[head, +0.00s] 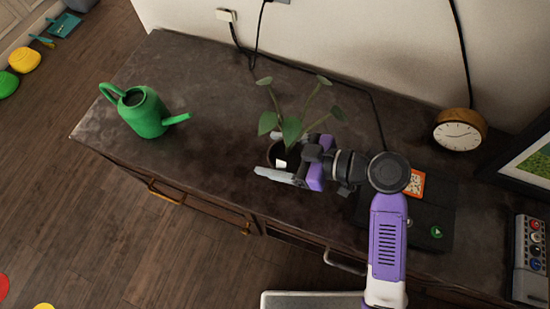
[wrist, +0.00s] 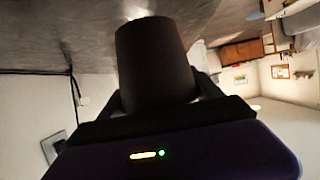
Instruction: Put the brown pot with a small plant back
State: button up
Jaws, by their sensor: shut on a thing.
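The brown pot (wrist: 153,62) fills the middle of the wrist view, dark and tapered, between the two fingers of my gripper. In the head view the small plant (head: 291,128) with several green leaves rises from the pot (head: 284,151), which is partly hidden by the gripper. My gripper (head: 275,165) is shut on the pot over the dark countertop (head: 215,120). I cannot tell whether the pot's base touches the surface.
A green watering can (head: 143,112) stands to the left. A round wooden clock (head: 460,129) and a black item with an orange label (head: 430,215) are to the right. A cable runs along the wall behind the plant. The surface between can and pot is clear.

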jog(key=shift+f, duration=2.15)
jog(key=shift+f, duration=0.1)
jog(key=o, duration=1.9)
jog(key=shift+o, duration=0.2)
jog(key=b+v, duration=0.1)
jog(key=v, duration=1.1)
jog(key=shift+a, duration=0.1)
